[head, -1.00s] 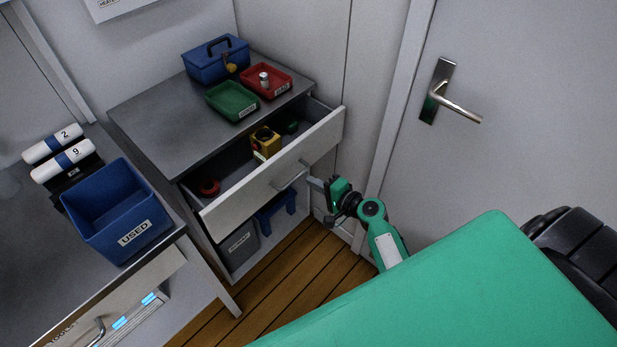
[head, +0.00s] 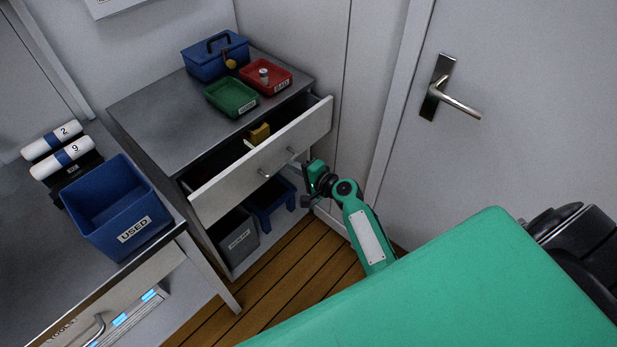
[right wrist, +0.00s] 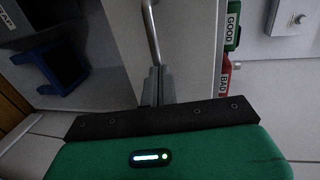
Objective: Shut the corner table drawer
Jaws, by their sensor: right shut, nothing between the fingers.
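The corner table (head: 165,120) has its top drawer partly open. The pale drawer front (head: 240,175) stands out from the table, with a gap behind it where a yellow object (head: 260,134) shows inside. The drawer front also shows in the right wrist view (right wrist: 190,50) with its metal handle (right wrist: 151,35). My right gripper (head: 304,180) is in front of the drawer's right part, by the handle. Its fingers (right wrist: 157,86) are shut and empty, with the tips close to the handle's end; I cannot tell whether they touch. My left gripper is not in view.
On the tabletop are a blue toolbox (head: 215,62), a red tray (head: 280,88) and a green tray (head: 222,100). Below the drawer are a grey bin (head: 235,240) and a blue stool (head: 268,205). A bench with a blue bin (head: 105,225) is at left; a door (head: 540,100) is at right.

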